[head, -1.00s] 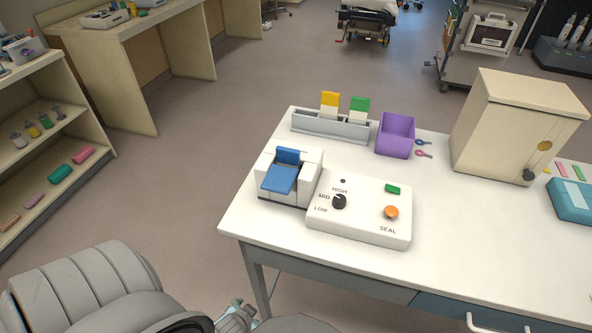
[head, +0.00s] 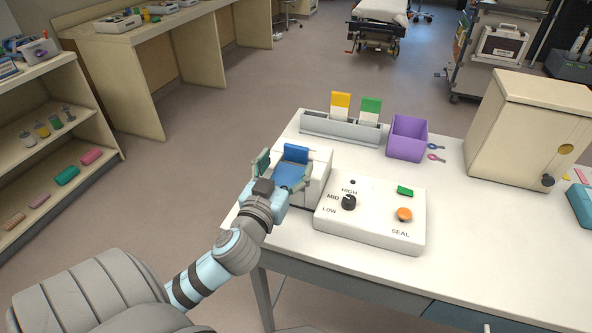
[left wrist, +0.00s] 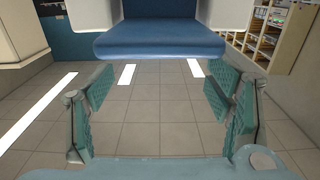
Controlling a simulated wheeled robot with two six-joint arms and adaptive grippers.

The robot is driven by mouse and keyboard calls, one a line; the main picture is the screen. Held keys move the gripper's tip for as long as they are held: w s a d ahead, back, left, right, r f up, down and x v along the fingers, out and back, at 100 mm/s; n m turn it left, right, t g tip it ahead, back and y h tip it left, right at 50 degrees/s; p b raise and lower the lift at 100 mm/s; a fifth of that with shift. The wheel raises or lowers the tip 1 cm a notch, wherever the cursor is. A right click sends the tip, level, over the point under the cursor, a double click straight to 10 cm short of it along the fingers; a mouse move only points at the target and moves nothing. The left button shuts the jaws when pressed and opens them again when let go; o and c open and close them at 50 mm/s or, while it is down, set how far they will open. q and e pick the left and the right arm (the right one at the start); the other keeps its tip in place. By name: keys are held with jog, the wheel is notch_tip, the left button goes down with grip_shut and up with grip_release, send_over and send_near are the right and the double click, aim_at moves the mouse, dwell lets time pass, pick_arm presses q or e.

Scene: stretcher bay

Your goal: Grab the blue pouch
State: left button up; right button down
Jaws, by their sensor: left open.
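The blue pouch (head: 296,153) sits in the white sealer block at the table's left end, its front part sloping down out of the slot. In the left wrist view the blue pouch (left wrist: 160,45) spans the top middle, with white sealer parts beside it. My left gripper (head: 284,173) is at the pouch's front edge, fingers spread to either side. In the left wrist view its open green-padded fingers (left wrist: 160,88) have only floor showing between them; the pouch appears just above. The gripper partly hides the pouch's lower end in the head view. My right gripper is not in view.
A control box (head: 370,215) with a dial and orange button adjoins the sealer. Behind stand a grey rack (head: 340,130) with yellow and green cards and a purple bin (head: 407,138). A cream cabinet (head: 520,130) stands right. The table's middle front is clear.

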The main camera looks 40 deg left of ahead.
aim_at(295, 149)
pick_arm(q)
jog(key=x, duration=0.4)
jog(key=shift+w+a, duration=0.1)
jog(key=shift+w, duration=0.05)
jog(key=shift+w+f, duration=0.1)
jog(key=shift+w, duration=0.15)
jog(key=shift+s, duration=0.1)
jog(key=c, duration=1.3)
